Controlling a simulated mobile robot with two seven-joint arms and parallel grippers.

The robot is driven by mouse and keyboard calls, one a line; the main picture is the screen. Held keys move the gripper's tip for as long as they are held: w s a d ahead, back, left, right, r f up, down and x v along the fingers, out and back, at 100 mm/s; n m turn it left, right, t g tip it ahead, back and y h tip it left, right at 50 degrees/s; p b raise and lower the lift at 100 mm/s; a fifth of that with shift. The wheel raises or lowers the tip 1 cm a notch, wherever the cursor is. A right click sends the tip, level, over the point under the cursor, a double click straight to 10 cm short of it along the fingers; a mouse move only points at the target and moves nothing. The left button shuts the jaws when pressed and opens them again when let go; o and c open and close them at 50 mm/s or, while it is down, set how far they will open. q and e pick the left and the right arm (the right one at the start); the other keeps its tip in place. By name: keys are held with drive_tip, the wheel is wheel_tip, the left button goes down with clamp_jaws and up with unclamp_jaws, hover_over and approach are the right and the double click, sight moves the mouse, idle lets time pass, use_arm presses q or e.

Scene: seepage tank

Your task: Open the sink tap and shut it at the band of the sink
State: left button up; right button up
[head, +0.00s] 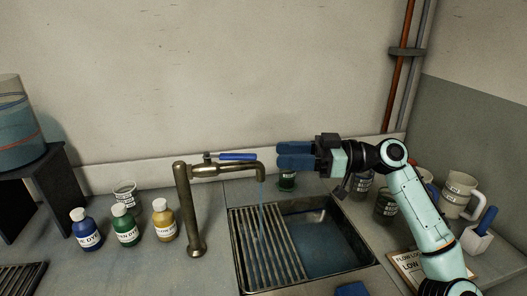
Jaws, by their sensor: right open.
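The brass sink tap (188,212) stands at the left of the sink (335,222). Its blue lever (238,156) lies along the spout, pointing right. A thin bluish stream (262,205) falls from the spout mouth. Bluish water (318,255) covers the sink floor; a slatted rack (262,250) covers the left part. I cannot make out the band on the sink wall. My right gripper (280,155), with blue fingers, is open and empty, above the back of the sink, just right of the lever's tip and apart from it. My left gripper is not in view.
Blue (86,230), green (125,225) and yellow (163,220) dye bottles stand left of the tap, by a small beaker (125,194). A tank (20,125) sits on a dark stand far left. Jars and a mug (460,195) crowd the right, beneath my arm.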

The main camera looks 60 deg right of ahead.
drive_tip(key=shift+v, duration=1.6)
